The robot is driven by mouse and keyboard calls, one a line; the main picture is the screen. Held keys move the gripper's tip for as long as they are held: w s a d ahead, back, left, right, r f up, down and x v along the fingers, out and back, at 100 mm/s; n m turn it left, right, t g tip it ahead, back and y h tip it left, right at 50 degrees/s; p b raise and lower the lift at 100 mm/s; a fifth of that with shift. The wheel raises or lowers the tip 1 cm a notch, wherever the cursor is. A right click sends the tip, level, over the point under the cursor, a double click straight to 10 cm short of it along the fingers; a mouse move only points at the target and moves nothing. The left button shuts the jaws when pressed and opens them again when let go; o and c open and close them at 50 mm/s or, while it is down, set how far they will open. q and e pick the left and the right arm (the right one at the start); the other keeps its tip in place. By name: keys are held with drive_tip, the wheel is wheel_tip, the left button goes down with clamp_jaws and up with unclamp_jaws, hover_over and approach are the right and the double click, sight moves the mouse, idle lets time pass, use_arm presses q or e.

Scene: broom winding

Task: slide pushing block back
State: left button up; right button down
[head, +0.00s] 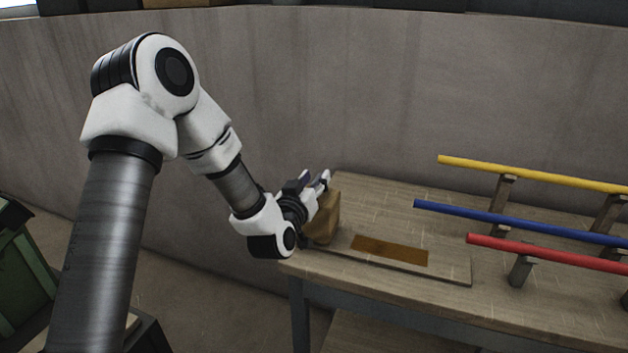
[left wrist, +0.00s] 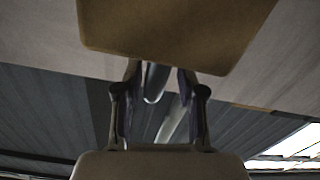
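The pushing block, a brown wooden block (head: 325,218), stands at the left end of a flat wooden board (head: 455,269) on the table. A darker brown rectangular strip (head: 390,250) lies on the board to the right of the block. My left gripper (head: 315,180) is beside the block at its upper left. In the left wrist view the block (left wrist: 175,35) fills the top middle and hides the fingertips. The fingers of my left gripper (left wrist: 160,78) stand apart there, with no object seen held between them. Whether they touch the block is unclear. My right gripper is not in view.
Yellow (head: 530,173), blue (head: 510,222) and red (head: 545,253) rods rest on wooden supports on the right of the table (head: 375,198). A concrete wall (head: 380,80) stands behind. A green container (head: 22,265) is at the far left.

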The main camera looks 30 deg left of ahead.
use_arm(q)
drive_tip(key=shift+s+d, duration=0.1)
drive_tip(key=shift+d, duration=0.05)
drive_tip(key=v, duration=0.7)
drive_tip(key=shift+s, duration=0.15)
